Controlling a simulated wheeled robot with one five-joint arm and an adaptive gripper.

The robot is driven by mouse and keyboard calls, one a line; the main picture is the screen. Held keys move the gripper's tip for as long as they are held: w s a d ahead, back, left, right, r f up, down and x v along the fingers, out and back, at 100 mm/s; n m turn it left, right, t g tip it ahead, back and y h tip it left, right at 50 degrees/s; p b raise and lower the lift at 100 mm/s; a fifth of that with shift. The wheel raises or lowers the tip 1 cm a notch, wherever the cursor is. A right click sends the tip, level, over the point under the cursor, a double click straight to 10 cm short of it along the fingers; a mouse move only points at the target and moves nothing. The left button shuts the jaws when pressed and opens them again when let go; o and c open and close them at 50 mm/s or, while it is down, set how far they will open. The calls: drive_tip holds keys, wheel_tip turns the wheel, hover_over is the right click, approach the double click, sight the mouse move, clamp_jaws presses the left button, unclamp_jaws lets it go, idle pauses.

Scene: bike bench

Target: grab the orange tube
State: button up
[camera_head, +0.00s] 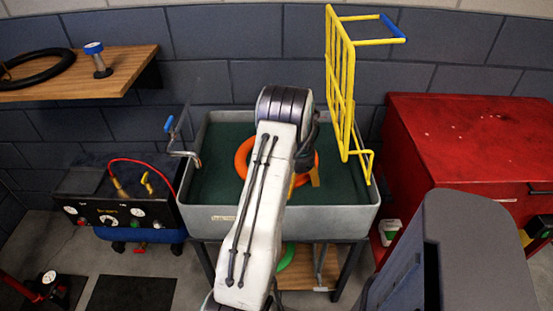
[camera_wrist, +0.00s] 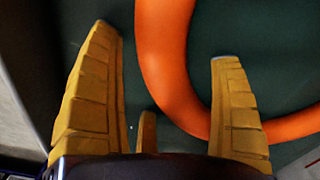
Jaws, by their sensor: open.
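The orange tube (camera_head: 242,158) is a ring lying in the grey basin (camera_head: 225,213) with a dark green inside. My arm hides its middle in the head view. In the wrist view the tube (camera_wrist: 165,55) comes down between my two yellow fingers, then curves right and passes behind the right finger. My gripper (camera_wrist: 166,42) is open, with the fingers wide apart and nothing held between them. In the head view the yellow fingers (camera_head: 304,181) show over the ring's right part. I cannot tell whether they touch the tube.
A tap (camera_head: 182,153) with a blue handle is at the basin's left edge. A yellow rack (camera_head: 343,90) rises at its right rear. A red cabinet (camera_head: 470,140) stands to the right, a black gauge box (camera_head: 118,218) to the left. A wooden shelf (camera_head: 80,80) is upper left.

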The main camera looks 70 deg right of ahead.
drive_tip(key=shift+c, duration=0.4)
drive_tip(key=c, duration=1.3)
